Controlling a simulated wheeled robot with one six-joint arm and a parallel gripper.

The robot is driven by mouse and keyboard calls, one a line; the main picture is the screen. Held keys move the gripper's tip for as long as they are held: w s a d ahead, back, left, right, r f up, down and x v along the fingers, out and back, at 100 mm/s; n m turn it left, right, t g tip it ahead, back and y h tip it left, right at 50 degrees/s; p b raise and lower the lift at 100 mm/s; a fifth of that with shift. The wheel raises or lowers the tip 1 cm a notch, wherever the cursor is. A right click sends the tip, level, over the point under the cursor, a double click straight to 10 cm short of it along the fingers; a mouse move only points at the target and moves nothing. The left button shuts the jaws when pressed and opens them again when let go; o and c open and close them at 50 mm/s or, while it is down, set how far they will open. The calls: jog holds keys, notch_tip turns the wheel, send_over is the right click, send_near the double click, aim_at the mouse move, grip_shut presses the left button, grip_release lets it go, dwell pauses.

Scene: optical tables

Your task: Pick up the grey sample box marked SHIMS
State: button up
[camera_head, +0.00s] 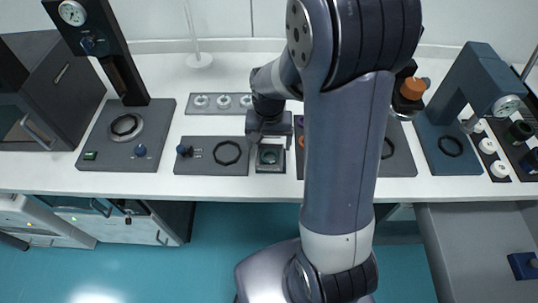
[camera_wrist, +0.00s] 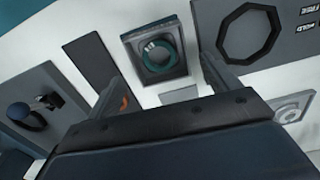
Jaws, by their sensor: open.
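I cannot read the word SHIMS on anything in either view. A small grey square piece with a dark teal ring on top (camera_head: 270,158) sits on the white table, just in front of my gripper (camera_head: 268,130). It also shows in the wrist view (camera_wrist: 180,70), ahead of my open fingers (camera_wrist: 172,80) and apart from them. I cannot tell whether it is the sample box. Nothing shows between the fingers. My arm hides part of the table to the right of the gripper.
A dark plate with a black ring and blue knob (camera_head: 212,156) lies close on the left. A row of white discs on a grey strip (camera_head: 220,103) lies behind. An open drawer (camera_head: 465,240) at lower right holds a dark blue item (camera_head: 523,265).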

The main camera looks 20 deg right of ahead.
aim_at(269, 156)
jog(key=shift+w+d+f+p, duration=0.1)
jog(key=shift+f+p, duration=0.5)
jog(key=shift+f, duration=2.35)
jog(key=shift+c, duration=0.2)
jog(key=c, duration=0.9)
jog(key=shift+o, duration=0.2)
jog(key=shift+r, duration=0.15)
